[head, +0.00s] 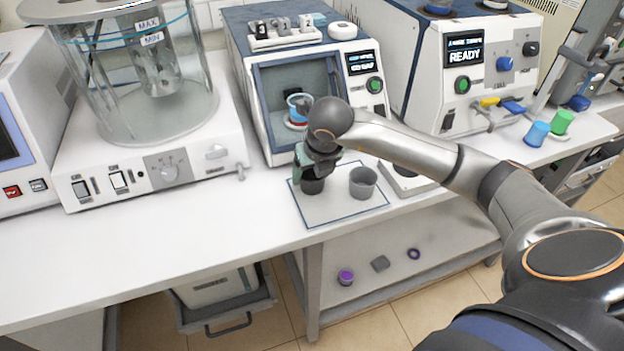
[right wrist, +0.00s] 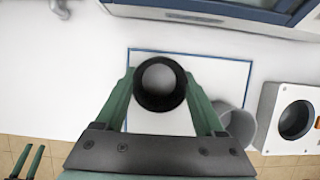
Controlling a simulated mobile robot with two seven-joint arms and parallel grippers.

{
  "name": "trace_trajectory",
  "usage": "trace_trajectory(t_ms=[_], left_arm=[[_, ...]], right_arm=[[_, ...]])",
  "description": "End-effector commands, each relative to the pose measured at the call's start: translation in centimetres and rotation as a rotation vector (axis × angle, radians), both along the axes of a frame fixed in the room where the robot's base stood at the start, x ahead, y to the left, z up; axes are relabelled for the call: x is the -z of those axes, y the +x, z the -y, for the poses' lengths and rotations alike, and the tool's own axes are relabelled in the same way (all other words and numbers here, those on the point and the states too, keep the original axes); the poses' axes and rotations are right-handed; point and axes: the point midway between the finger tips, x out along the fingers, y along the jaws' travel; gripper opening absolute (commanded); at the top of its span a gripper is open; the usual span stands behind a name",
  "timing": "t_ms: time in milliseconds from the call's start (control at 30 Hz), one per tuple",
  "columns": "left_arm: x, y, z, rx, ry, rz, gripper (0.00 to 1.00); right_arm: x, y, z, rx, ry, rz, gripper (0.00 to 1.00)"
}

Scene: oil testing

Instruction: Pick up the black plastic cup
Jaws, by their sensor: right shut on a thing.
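The black plastic cup (head: 312,186) stands upright on a white mat with a blue border (head: 345,210). In the right wrist view the cup (right wrist: 160,84) is seen from above, between the green fingers. My right gripper (head: 314,175) is shut on the cup from above and hides much of it in the head view. In the right wrist view the gripper (right wrist: 160,92) has one finger on each side of the cup. My left gripper (right wrist: 25,161) shows only as two green fingers, apart, at the lower left there; nothing shows between them.
A grey cup (head: 363,183) stands close right of the black cup, on the mat. A white device with a round opening (right wrist: 293,120) is farther right. An open-fronted machine (head: 290,100) stands behind. The table left of the mat is clear.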

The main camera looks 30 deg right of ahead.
Motion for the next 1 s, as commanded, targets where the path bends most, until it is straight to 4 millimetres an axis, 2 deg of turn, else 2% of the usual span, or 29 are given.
trace_trajectory(t_ms=[33,300,667,867,1000], left_arm=[[0.0,0.0,0.0,0.000,0.000,0.000,0.50],[0.0,0.0,0.0,-0.001,-0.001,0.000,0.50],[0.0,0.0,0.0,-0.001,-0.001,0.000,0.50],[0.1,0.0,0.0,-0.001,-0.001,0.000,0.50],[0.6,0.0,0.0,-0.001,-0.001,0.000,0.50]], right_arm=[[0.0,0.0,0.0,0.000,0.000,0.001,0.48],[0.0,0.0,0.0,0.000,0.000,0.001,0.18],[-0.5,0.1,0.0,0.001,0.001,0.002,0.17],[-3.0,0.1,0.0,0.000,0.002,0.007,0.17],[-5.5,-1.9,0.6,-0.001,-0.003,0.007,0.17]])
